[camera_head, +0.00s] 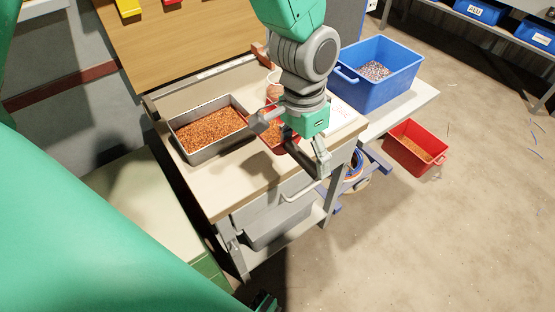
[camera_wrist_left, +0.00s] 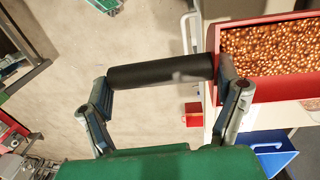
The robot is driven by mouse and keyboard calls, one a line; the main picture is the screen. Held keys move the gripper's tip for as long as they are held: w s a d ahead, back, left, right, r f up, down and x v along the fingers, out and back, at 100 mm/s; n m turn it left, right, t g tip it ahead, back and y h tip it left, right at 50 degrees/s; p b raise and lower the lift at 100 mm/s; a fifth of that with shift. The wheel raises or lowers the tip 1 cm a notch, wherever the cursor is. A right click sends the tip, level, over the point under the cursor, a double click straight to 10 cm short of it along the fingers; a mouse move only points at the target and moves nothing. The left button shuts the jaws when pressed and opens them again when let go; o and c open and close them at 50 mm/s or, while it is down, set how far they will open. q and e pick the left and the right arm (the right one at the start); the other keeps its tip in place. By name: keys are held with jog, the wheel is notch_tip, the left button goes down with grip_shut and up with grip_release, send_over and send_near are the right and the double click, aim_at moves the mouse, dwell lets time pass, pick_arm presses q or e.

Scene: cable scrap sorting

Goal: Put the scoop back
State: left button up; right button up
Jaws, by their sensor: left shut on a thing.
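My left gripper (camera_head: 292,143) is over the right part of the workbench, fingers pointing down. In the left wrist view it is shut on a black cylindrical handle (camera_wrist_left: 160,72), which spans between its two fingertips; I take this as the scoop's handle. A red open-topped box of copper granules (camera_wrist_left: 270,20) lies right beside the handle's end. In the head view its red side (camera_head: 276,141) shows behind the fingers, partly hidden. I cannot tell whether handle and red box are joined. My right gripper is not clearly visible.
A grey metal tray (camera_head: 184,148) of copper granules stands left on the workbench (camera_head: 225,197). A small pinkish cup (camera_head: 273,90) is behind the gripper. A blue bin (camera_head: 352,91) stands at the right; a red bin (camera_head: 402,153) sits on the floor. The bench front is bare.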

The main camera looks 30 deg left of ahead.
pick_arm(q)
notch_tip(320, 180, down, 9)
jog(key=b, duration=0.1)
jog(key=shift+a+f, duration=0.15)
jog(key=shift+a, duration=0.1)
jog(key=o, duration=1.4)
jog(key=shift+w+a, duration=0.1)
jog(key=shift+o, duration=0.2)
jog(key=r, duration=0.3)
jog(key=r+p, duration=0.1)
jog(key=r, duration=0.3)
jog(key=a+r, duration=0.1)
jog(key=r, duration=0.3)
jog(key=shift+w+a+p, duration=0.1)
jog(key=shift+w+p, duration=0.15)
jog(key=shift+p, duration=0.15)
jog(key=shift+a+r, duration=0.15)
jog(key=shift+r, duration=0.45)
